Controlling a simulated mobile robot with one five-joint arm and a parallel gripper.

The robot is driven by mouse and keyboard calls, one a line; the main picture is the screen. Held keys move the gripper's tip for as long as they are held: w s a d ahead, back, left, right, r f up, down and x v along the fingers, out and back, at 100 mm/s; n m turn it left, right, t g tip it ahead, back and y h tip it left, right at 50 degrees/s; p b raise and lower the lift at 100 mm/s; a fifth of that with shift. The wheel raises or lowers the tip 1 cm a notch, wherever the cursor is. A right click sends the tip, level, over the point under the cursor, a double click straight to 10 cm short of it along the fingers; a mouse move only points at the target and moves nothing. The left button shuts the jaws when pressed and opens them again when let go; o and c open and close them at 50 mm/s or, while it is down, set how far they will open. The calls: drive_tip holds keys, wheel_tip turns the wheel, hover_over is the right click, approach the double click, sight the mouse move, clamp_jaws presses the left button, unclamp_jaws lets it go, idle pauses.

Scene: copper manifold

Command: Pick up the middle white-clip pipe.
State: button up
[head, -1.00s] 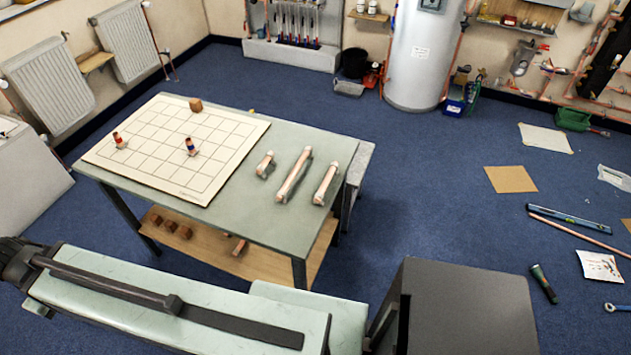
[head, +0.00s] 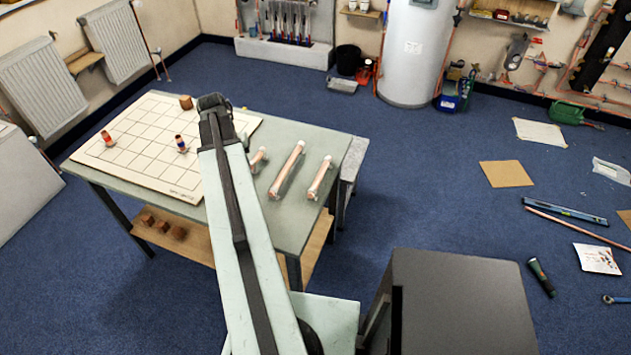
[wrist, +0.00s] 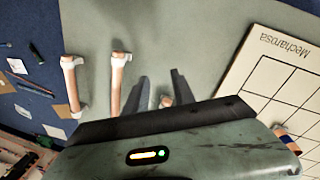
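Three copper pipes with white clips lie on the grey-green table in the head view. The middle pipe (head: 288,170) is the longest, with the right pipe (head: 320,178) beside it. The left, shorter pipe (head: 257,159) is partly covered by my arm. In the wrist view the middle pipe (wrist: 118,82) lies left of my gripper (wrist: 160,74), apart from it. The right pipe (wrist: 73,86) lies further left. My gripper is open, and part of the short pipe (wrist: 166,101) shows between its fingers. In the head view my arm hides the fingers.
Several brown blocks lie on the lower shelf (head: 200,237). The tabletop around the middle pipe is clear.

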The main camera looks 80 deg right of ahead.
sight(319, 175)
drive_tip(key=s+d+m, duration=0.3)
drive_tip(key=s+d, duration=0.1)
drive_tip(key=s, duration=0.7)
drive_tip(key=s+d+m, duration=0.2)
drive_tip(key=s+d, duration=0.2)
drive_tip(key=s, duration=0.7)
drive_tip(key=shift+g+y, duration=0.3)
drive_tip(key=shift+y, duration=0.1)
drive_tip(key=f+b, duration=0.3)
drive_tip(key=s+f+b, duration=0.1)
drive_tip(key=f+b, duration=0.1)
drive_tip(key=f, duration=0.1)
drive_tip(key=s+f+b, duration=0.1)
drive_tip(key=f+b, duration=0.1)
drive_tip(key=b, duration=0.1)
drive_tip(key=shift+d+f+b, duration=0.1)
drive_tip(key=shift+f+b, duration=0.25)
drive_tip(key=shift+f, duration=0.05)
drive_tip(key=shift+r, duration=0.2)
clamp_jaws()
